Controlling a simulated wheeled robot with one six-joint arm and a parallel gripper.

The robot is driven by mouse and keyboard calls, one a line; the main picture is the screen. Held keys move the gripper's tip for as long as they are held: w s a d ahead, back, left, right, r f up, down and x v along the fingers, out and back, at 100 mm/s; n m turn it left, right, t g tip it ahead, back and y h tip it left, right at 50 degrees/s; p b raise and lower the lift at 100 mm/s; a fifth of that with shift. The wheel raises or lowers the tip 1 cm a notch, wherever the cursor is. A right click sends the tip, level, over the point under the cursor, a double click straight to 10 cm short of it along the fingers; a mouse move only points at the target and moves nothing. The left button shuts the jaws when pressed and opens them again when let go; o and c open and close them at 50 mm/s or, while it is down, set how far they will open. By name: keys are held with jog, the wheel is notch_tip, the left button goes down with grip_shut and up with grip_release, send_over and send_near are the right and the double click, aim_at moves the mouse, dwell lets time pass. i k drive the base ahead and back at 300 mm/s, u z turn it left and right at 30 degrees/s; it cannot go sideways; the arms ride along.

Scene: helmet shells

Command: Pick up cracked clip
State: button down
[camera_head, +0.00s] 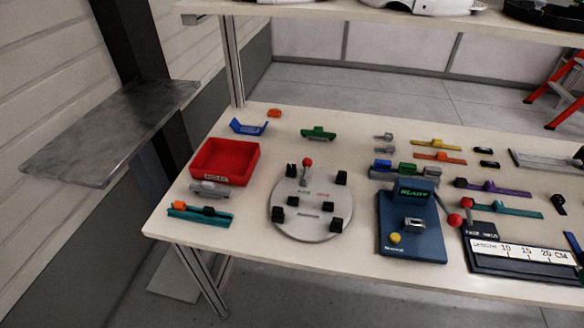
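Several clip-like parts lie on the long cream workbench (270,270), and I cannot make out a crack on any of them. A green clip (318,133) lies behind the round grey fixture, and a blue angled part (248,127) lies behind the red bin. A grey clip (209,189) lies in front of the bin. A teal strip (188,216) with orange and black pieces lies near the front left edge. Yellow (450,145), orange (428,156), purple (512,192) and another teal strip (525,210) lie on the right. My gripper is not in view.
A red bin (226,178) stands at the left. The round fixture (312,218) has black blocks and a red knob. A blue device (415,246) with a display and lever stands mid-bench beside a ruler board (520,262). An upper shelf (300,10) overhangs the back.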

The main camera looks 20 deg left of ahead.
aim_at(291, 168)
jog(key=z, duration=0.55)
jog(key=k, duration=1.3)
jog(key=u, duration=0.1)
jog(key=i, duration=0.55)
jog(key=u, duration=0.85)
jog(key=i, duration=0.9)
jog(key=z, duration=0.05)
